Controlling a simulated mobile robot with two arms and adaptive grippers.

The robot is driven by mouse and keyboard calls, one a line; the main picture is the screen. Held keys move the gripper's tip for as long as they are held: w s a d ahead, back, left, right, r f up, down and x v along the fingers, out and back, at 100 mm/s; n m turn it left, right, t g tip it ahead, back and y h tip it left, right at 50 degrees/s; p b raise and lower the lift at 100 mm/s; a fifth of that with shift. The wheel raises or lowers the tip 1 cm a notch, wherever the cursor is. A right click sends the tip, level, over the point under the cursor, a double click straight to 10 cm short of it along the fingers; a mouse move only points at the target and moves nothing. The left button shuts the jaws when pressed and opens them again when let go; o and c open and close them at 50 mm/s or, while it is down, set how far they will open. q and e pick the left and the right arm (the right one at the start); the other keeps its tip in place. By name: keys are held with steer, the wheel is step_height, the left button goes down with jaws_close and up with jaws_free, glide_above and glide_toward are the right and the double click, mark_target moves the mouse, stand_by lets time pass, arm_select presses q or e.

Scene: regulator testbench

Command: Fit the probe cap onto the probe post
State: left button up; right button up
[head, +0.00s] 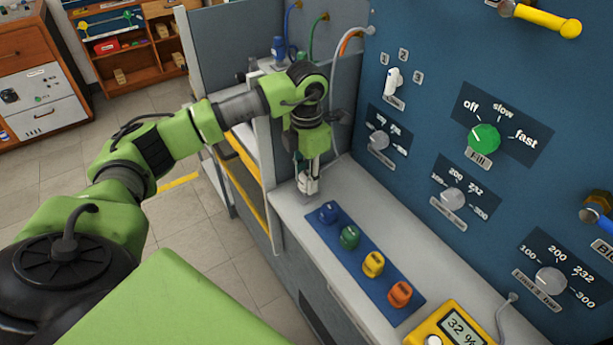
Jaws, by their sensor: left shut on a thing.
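My left gripper (308,184) points down over the back end of the grey counter. It is shut on a small pale thing at its fingertips. The thing is mostly hidden by the fingers, so I cannot tell for sure whether it is the probe cap, or whether it touches the counter. I cannot make out the probe post for certain; the gripper and arm hide the spot below and behind them. My right gripper is not in view.
A blue mat (343,263) with blue (328,212), green (349,237), yellow (373,264) and orange (400,294) pieces lies in front of the gripper. A yellow meter (452,325) reads 32 %. The blue panel (420,95) with knobs rises at right.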

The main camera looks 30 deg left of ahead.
arm_select(q)
steer(key=shift+f, duration=0.15)
steer(key=o, duration=1.3)
steer(key=shift+o, duration=0.2)
step_height(320, 180, up, 12)
